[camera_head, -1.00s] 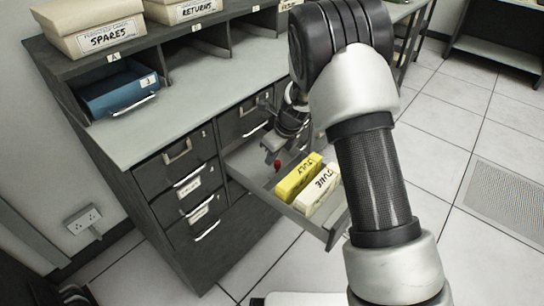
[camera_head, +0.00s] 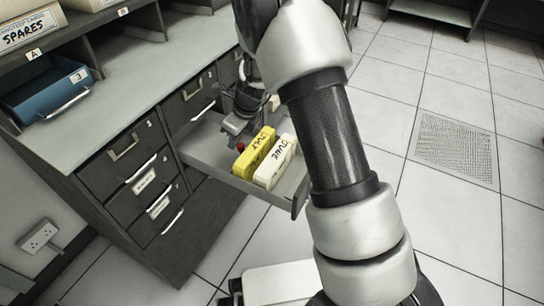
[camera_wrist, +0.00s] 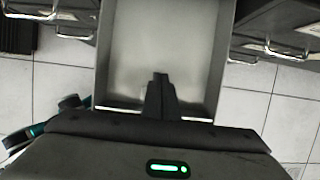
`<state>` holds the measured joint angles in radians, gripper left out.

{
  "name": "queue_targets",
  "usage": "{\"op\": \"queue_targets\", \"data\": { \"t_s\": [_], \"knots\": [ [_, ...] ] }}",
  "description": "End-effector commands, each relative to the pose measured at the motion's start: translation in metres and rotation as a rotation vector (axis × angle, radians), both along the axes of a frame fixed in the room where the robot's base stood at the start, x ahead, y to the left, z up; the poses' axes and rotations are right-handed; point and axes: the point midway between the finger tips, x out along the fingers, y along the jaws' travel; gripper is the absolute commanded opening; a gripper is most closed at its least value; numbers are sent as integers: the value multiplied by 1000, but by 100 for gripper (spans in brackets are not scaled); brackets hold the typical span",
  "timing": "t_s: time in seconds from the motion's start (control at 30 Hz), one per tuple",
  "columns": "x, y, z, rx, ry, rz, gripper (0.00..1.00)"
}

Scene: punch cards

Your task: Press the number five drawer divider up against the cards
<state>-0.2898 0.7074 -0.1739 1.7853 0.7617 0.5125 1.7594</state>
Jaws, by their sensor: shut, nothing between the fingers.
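An open grey drawer (camera_head: 200,160) juts out of the dark cabinet; it also shows in the wrist view (camera_wrist: 103,60). In it stand a yellow card block marked JULY (camera_head: 254,153) and, on its right, a white one marked JUNE (camera_head: 275,162). A small red knob (camera_head: 241,147) shows at the left of the yellow block, perhaps on the divider. The divider's plate and any number five cannot be made out. My gripper (camera_head: 234,127) is over the drawer, just behind the red knob; contact cannot be told. In the wrist view, its fingers (camera_wrist: 160,82) are shut and empty above the bare drawer floor.
Closed drawers with metal handles (camera_head: 143,182) lie left of the open one. A blue tray (camera_head: 47,92) and a SPARES box (camera_head: 30,28) sit on the cabinet's upper part. The tiled floor (camera_head: 440,210) to the right is clear.

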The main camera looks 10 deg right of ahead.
Motion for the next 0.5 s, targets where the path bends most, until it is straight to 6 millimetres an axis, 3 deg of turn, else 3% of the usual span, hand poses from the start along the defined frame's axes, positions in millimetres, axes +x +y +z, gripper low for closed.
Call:
{"op": "queue_targets", "data": {
  "t_s": [0.5],
  "knots": [
    [-15, -20, -1, -1, 2, -2, 0]
  ]
}}
